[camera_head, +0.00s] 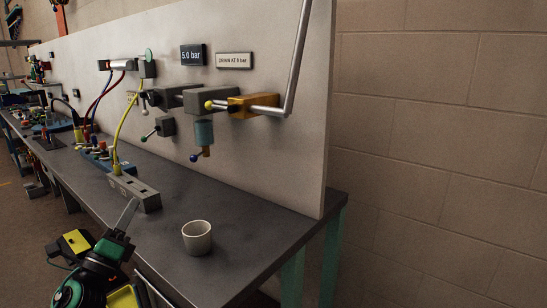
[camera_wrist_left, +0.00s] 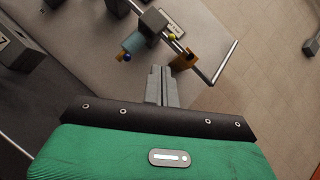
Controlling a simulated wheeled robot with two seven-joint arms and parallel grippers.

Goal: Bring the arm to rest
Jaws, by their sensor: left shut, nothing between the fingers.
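My left gripper (camera_head: 132,204) reaches in from the bottom left of the head view, over the front edge of the grey bench. It is shut and empty; the left wrist view shows its fingers (camera_wrist_left: 161,72) together. In the head view its tips show just below the grey block (camera_head: 137,192) with sockets; I cannot tell whether they touch. A yellow hose (camera_head: 125,120) runs from that block up to the panel. Red and blue hoses (camera_head: 100,95) hang further back. My right gripper is not in view.
A white cup (camera_head: 197,237) stands on the bench (camera_head: 240,225), right of my gripper. The upright panel (camera_head: 275,140) carries valves, a metal pipe (camera_head: 298,60), a teal cylinder (camera_head: 204,133) and a "5.0 bar" sign (camera_head: 193,55). Bare bench top lies around the cup.

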